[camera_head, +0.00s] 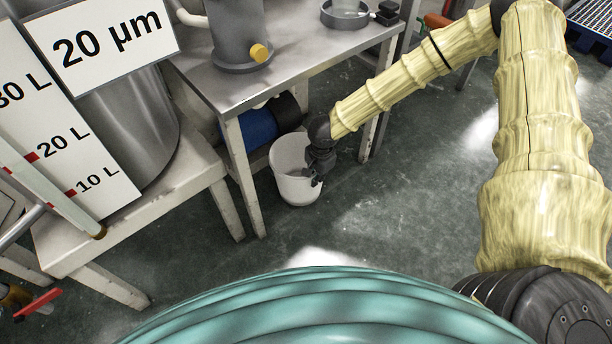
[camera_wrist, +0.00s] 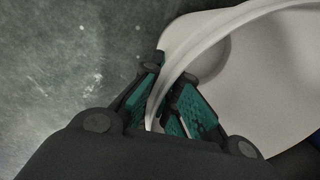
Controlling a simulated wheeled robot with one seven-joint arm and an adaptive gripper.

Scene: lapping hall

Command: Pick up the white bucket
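The white bucket (camera_head: 289,178) stands upright on the floor, beside and partly under the metal table. Its pale wall and inside (camera_wrist: 255,75) fill the upper right of the wrist view, with a curved white edge strip running down between the fingers. My gripper (camera_head: 315,178) is at the bucket's right side in the head view, pointing down over the rim. In the wrist view my gripper (camera_wrist: 172,100) has its teal-padded fingers on either side of the white strip. A dark gap shows beside the strip, so the fingers look open. The exact contact is hidden.
The metal table (camera_head: 225,88) stands over the area behind the bucket, its front leg (camera_head: 249,185) just left of it. A blue cylinder (camera_head: 262,128) lies behind the bucket. A large steel vessel (camera_head: 135,120) stands at left. Floor (camera_head: 400,200) to the right is clear.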

